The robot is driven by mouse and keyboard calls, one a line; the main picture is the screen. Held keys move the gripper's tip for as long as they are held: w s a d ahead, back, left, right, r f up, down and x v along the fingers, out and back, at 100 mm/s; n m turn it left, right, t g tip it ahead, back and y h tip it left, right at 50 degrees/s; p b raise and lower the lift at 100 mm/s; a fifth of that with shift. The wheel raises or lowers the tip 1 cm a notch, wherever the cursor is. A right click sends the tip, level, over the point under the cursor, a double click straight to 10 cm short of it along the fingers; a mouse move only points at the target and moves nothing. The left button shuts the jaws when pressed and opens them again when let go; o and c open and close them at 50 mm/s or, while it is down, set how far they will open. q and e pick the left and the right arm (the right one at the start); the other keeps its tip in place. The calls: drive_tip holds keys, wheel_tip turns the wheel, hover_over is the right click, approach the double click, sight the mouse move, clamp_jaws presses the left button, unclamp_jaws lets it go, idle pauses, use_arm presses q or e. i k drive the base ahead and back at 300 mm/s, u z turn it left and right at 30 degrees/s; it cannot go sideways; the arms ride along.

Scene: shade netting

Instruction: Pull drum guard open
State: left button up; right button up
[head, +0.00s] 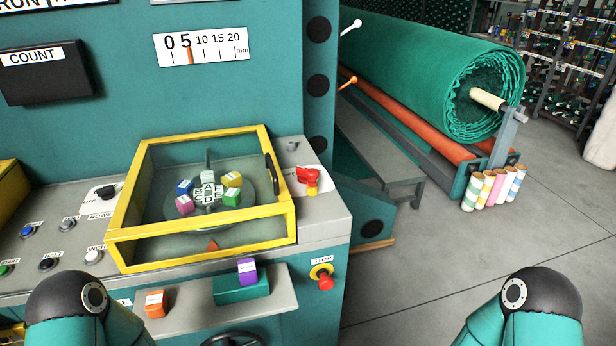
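The drum guard (118,217) is a yellow-framed clear cover on the grey console of the teal machine. It sits closed over a round drum (238,212) that carries several coloured blocks and a grey-white lettered cluster in the middle. A dark handle (271,175) is on the right side of the guard's frame. Only rounded dark and teal parts of my two arms show at the bottom left and bottom right. Neither gripper is in view.
Right of the guard is a red knob (309,176); buttons (67,224) lie to its left. Below are a shelf (190,312) with orange and purple blocks and a red stop button (324,281). Floor (430,255) is clear there.

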sight(116, 233)
drive_tip(key=z, duration=1.1)
drive_tip(key=i, duration=0.15)
drive_tip(key=u, duration=2.85)
drive_tip(key=k, duration=1.25)
drive_tip(key=z, duration=0.6)
drive_tip(key=i, duration=0.9)
drive_tip(key=z, duration=0.1)
